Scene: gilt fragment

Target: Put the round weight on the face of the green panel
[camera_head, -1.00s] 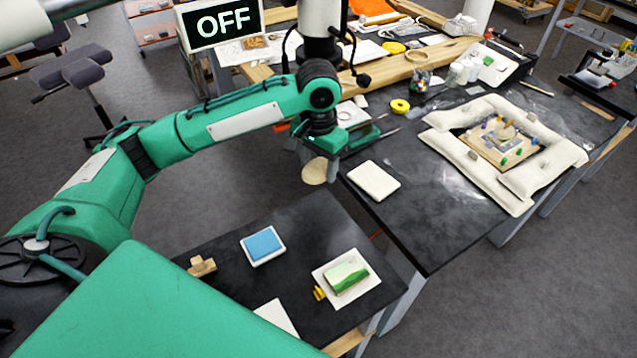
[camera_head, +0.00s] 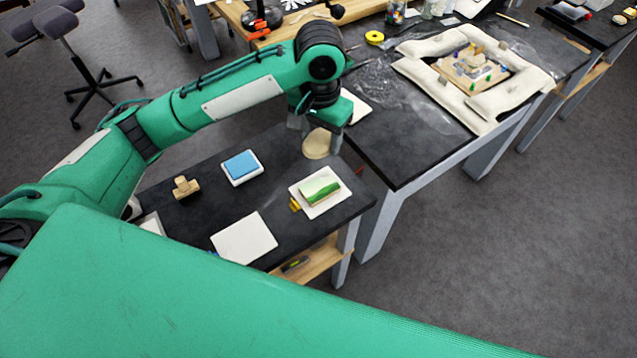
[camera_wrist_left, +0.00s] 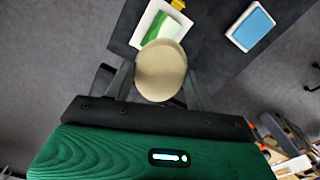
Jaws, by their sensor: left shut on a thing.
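My left gripper (camera_head: 319,143) is shut on the round weight (camera_head: 316,146), a tan disc. In the head view it holds the weight near the back right corner of the small dark table. The weight also shows between the fingers in the left wrist view (camera_wrist_left: 161,70). The green panel (camera_head: 322,189), painted green and pale, lies on a white tile (camera_head: 306,211) nearer the table's front right. In the left wrist view the weight covers part of the panel (camera_wrist_left: 160,30). The weight appears above the table and apart from the panel. My right gripper is not in view.
A blue pad on a white tray (camera_head: 260,175), a wooden block (camera_head: 186,187) and a blank white board (camera_head: 266,244) lie on the same table. A small yellow piece (camera_head: 295,203) sits beside the tile. A larger black table (camera_head: 395,165) stands to the right, carrying a cushioned frame (camera_head: 480,120).

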